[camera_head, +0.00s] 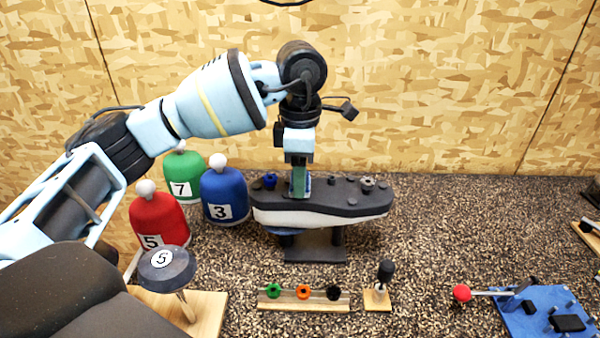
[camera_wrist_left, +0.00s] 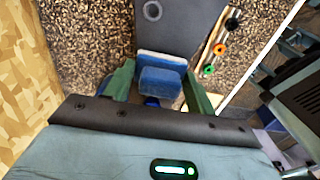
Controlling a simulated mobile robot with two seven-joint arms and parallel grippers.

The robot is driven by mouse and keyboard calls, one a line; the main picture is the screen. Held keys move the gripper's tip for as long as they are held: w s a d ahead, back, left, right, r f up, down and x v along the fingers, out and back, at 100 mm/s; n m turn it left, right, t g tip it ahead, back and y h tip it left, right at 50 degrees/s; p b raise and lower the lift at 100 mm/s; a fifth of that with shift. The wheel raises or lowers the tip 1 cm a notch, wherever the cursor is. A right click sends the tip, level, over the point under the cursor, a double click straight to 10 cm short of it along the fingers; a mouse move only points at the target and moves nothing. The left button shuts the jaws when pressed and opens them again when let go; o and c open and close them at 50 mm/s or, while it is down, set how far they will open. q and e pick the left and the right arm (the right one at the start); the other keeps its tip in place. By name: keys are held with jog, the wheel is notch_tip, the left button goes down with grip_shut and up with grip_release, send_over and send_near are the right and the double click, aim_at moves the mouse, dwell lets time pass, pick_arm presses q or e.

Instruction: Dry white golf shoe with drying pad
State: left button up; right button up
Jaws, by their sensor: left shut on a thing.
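The golf shoe (camera_head: 320,217) rests sole up on a black stand (camera_head: 316,250), its white side showing below the dark sole. It carries a blue stud (camera_head: 270,180) and a grey stud (camera_head: 367,184). My left gripper (camera_head: 300,187) points down over the left part of the sole. In the left wrist view, its green fingers (camera_wrist_left: 160,82) are shut on a blue pad (camera_wrist_left: 160,80) with a pale edge. The dark sole (camera_wrist_left: 165,30) lies beyond the pad. The pad is at or just above the sole; contact cannot be told. My right gripper is out of view.
Red (camera_head: 158,220), green (camera_head: 184,175) and blue (camera_head: 224,195) club covers stand left of the shoe. In front are a round-headed club on a wooden base (camera_head: 210,312), a stud rack (camera_head: 335,303), a black-handled tool (camera_head: 385,272) and a blue fixture (camera_head: 548,310).

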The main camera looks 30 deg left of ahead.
pick_arm(q)
notch_tip(320, 180, up, 4)
jog(key=shift+r+p, duration=0.2)
jog(key=shift+p, duration=0.3)
jog(key=shift+r, duration=1.2)
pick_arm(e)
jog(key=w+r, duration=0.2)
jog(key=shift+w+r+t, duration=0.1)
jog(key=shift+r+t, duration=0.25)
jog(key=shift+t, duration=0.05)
